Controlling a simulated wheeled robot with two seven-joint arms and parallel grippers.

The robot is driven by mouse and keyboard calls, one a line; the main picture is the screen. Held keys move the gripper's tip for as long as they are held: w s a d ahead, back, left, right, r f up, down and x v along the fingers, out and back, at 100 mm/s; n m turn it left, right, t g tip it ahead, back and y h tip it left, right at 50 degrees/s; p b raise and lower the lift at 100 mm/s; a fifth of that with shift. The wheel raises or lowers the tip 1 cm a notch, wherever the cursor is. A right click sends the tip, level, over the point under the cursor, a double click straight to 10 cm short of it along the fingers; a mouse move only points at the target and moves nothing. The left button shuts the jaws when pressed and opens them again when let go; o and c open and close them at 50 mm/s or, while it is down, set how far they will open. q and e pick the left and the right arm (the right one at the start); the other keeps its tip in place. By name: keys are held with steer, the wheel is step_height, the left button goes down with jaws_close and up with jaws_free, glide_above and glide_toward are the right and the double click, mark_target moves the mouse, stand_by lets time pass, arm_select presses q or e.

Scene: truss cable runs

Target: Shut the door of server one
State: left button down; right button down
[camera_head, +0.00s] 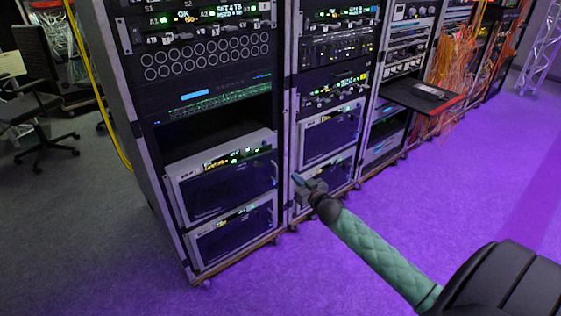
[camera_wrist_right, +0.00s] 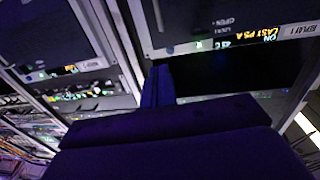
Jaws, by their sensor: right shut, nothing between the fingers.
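Two silver-framed servers with dark fronts sit low in the left rack, an upper one (camera_head: 225,178) and a lower one (camera_head: 236,231). Two similar units sit in the rack beside it, an upper one (camera_head: 330,136) and a lower one (camera_head: 328,178). I cannot read which is server one, nor tell clearly whether a door is ajar. My right gripper (camera_head: 298,183) is shut and empty, in front of the post between the racks. In the right wrist view its fingers (camera_wrist_right: 158,85) point at a silver unit (camera_wrist_right: 220,35) with a lit display. My left gripper is not in view.
A pulled-out shelf (camera_head: 420,95) juts from a rack farther right, with orange cables (camera_head: 455,75) beyond. A yellow cable (camera_head: 93,85) hangs at the left rack's side. An office chair (camera_head: 35,105) stands at left. The purple-lit floor (camera_head: 270,280) in front is clear.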

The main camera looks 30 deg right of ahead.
glide_toward(273, 155)
steer(key=w, duration=0.5)
steer(key=shift+d, duration=0.15)
steer(key=shift+w+f, duration=0.1)
steer(key=shift+w, duration=0.8)
